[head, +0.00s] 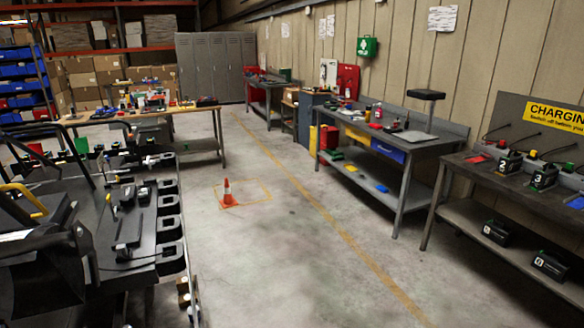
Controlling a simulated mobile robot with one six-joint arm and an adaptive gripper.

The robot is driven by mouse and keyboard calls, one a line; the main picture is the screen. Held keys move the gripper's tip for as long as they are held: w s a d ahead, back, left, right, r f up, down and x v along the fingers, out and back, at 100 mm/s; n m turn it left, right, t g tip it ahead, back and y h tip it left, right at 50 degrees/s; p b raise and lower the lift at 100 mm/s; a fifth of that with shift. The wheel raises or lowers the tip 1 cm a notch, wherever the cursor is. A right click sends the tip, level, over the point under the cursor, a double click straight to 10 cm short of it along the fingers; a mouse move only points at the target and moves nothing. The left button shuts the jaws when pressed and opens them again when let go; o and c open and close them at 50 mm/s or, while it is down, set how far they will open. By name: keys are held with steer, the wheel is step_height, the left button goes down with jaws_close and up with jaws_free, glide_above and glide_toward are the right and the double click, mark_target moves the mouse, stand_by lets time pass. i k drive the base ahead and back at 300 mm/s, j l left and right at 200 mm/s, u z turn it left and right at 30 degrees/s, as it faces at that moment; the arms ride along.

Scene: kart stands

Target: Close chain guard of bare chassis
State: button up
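A dark kart chassis (108,225) fills the lower left of the head view, cut off by the left and bottom frame edges. It has a black seat-like part (45,275), a yellow curved bar (24,196) and a row of black blocks along its right side. I cannot make out which part is the chain guard, or whether it is open or shut. I cannot tell whether this is the bare chassis. My gripper is not in view.
Open concrete floor (290,240) lies right of the kart, with an orange cone (228,192) on it. A cluttered workbench (190,112) stands behind. A grey bench (425,150) and a charging bench (480,185) line the right wall. Grey lockers (212,65) stand at the back.

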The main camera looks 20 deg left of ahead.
mark_target(52, 279)
steer(key=i+j+u, duration=0.1)
steer(key=i+u, duration=0.75)
steer(key=i+l+u, duration=0.2)
steer(key=i+u, duration=0.2)
steer(key=i+l+u, duration=0.4)
steer(key=k+j, duration=0.05)
steer(key=j, duration=0.05)
